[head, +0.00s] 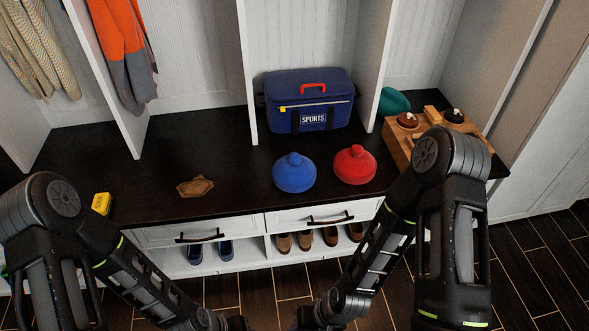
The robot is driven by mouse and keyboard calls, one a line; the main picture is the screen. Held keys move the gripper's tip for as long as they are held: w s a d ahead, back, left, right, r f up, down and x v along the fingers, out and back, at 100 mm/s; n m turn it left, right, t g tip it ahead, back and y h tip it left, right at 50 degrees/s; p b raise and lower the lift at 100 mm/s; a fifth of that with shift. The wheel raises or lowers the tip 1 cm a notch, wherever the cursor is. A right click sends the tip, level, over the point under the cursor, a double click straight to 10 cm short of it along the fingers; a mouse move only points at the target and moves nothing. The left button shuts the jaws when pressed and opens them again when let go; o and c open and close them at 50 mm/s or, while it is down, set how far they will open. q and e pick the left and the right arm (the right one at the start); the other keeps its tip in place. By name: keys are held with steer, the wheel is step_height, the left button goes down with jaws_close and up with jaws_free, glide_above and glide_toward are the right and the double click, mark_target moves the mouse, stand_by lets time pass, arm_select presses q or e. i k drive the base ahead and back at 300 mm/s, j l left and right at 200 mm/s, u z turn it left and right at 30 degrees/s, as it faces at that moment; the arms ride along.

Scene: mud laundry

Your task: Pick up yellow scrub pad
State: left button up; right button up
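A small yellow block (101,203), which looks like the scrub pad, lies on the dark bench top at the left, near its front edge. It shows just beyond my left arm and nothing touches it. My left arm comes in from the left and bends down toward the bottom centre. My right arm comes in from the right and also bends down toward the bottom centre. The fingertips of both grippers are cut off by the bottom edge, so neither gripper's opening shows.
On the dark bench (150,157) are a brown flat item (195,187), a blue hat (294,173), a red hat (354,165), a blue sports bag (309,101) and a wooden box (398,147). Shoes stand in cubbies below the drawers. White dividers (247,70) rise behind.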

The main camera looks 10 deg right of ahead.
mark_target(102, 202)
steer(key=u, duration=1.15)
